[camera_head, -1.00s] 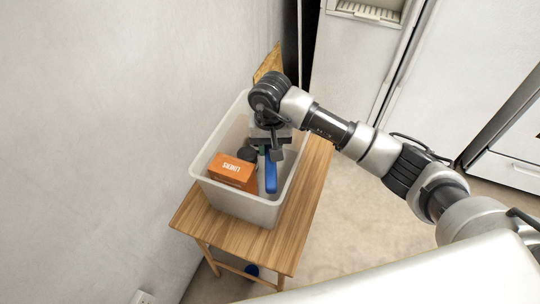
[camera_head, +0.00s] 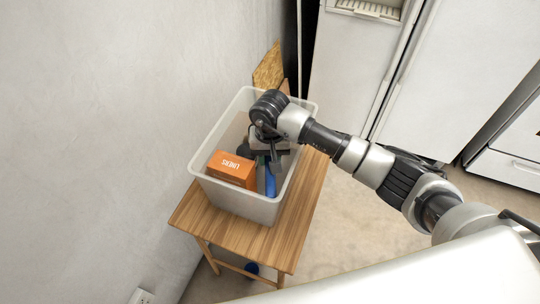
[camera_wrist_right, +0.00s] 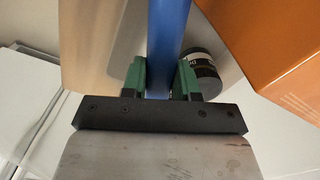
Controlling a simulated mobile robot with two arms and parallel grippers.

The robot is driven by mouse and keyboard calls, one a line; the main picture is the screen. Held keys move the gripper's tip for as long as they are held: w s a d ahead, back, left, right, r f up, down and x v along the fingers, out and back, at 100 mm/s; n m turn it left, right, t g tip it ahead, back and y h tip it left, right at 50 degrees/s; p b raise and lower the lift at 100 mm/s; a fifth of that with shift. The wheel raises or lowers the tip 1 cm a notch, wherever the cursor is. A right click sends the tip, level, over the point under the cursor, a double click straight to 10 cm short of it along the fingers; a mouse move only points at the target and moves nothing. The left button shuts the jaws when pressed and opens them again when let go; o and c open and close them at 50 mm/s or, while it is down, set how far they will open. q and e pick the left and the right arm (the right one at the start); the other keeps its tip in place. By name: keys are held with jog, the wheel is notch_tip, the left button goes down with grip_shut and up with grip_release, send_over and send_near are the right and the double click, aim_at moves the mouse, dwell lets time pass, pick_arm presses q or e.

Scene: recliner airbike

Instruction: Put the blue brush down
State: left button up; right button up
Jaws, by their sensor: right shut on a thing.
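The blue brush (camera_head: 270,182) is inside the white plastic bin, on its right side, seen from above in the head view. My right gripper (camera_head: 270,160) reaches down into the bin and is shut on the brush. In the right wrist view the blue handle (camera_wrist_right: 167,40) stands between the green fingertips of my right gripper (camera_wrist_right: 160,80). The lower end of the brush is hidden, so I cannot tell whether it touches the bin floor. The bin (camera_head: 232,198) stands on a wooden table. My left gripper is not in view.
An orange box marked LINERS (camera_head: 231,169) lies in the bin to the left of the brush; a dark round container (camera_wrist_right: 203,74) is close beside the fingers. The wooden table (camera_head: 240,238) has bare space in front. A wall rises on the left.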

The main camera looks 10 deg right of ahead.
jog(key=shift+f, duration=0.3)
jog(key=o, duration=0.9)
jog(key=shift+o, duration=0.2)
jog(key=shift+r, duration=0.15)
jog(key=shift+r, duration=0.25)
jog(key=shift+r+p, duration=0.45)
jog(key=shift+p, duration=0.3)
notch_tip(320, 180, up, 12)
jog(key=b, duration=0.1)
jog(key=shift+f+b, duration=0.2)
jog(key=shift+b, duration=0.1)
